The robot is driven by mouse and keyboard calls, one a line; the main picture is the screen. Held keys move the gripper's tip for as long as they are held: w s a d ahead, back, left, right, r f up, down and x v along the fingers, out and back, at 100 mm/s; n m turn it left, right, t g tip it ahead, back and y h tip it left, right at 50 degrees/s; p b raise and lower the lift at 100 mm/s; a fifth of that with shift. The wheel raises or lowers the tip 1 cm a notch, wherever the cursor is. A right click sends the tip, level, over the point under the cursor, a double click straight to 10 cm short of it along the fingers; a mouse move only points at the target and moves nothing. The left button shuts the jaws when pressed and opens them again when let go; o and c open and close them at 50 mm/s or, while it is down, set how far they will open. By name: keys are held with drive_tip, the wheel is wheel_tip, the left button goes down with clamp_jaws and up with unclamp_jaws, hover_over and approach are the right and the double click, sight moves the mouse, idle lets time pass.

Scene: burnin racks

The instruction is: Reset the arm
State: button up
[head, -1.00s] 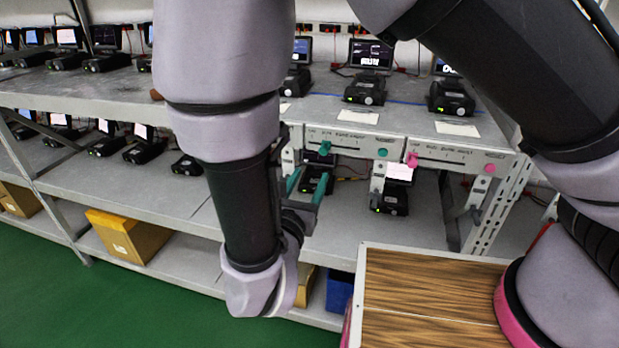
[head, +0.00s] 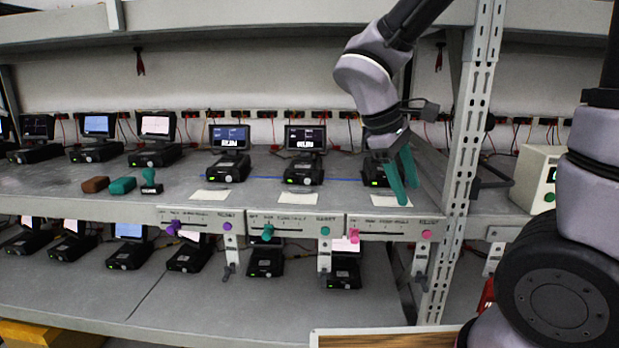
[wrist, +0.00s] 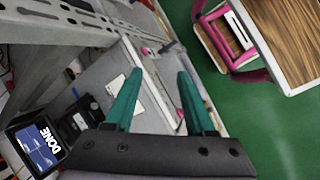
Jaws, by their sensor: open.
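My gripper (head: 402,178) has two teal fingers. In the head view it hangs in front of the upper shelf at the right, close to the slotted rack post, with the fingers apart and pointing down. In the wrist view my gripper (wrist: 155,92) is open, with nothing between the fingers. Beyond the fingers lie the shelf's front edge and a white card (wrist: 130,97). My arm reaches in from the top right of the head view and partly hides a device (head: 380,168) behind it.
The rack post (head: 465,150) stands just right of my gripper. Slider panels (head: 390,227) line the shelf front. Several devices with screens (head: 305,155) stand on the shelf. A brown block (head: 95,184) and teal block (head: 122,186) lie left. A wood-topped surface (wrist: 295,40) shows over green floor.

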drive_tip(key=s+d+r+m+t+y, duration=0.1)
drive_tip(key=d+r+m+t+y, duration=0.2)
drive_tip(key=r+m, duration=0.3)
drive_tip(key=s+d+r+m+t+y, duration=0.1)
drive_tip(key=d+r+m+t+y, duration=0.2)
drive_tip(key=r+m, duration=0.4)
drive_tip(key=shift+d+r+y, duration=0.25)
drive_tip(key=shift+y, duration=0.25)
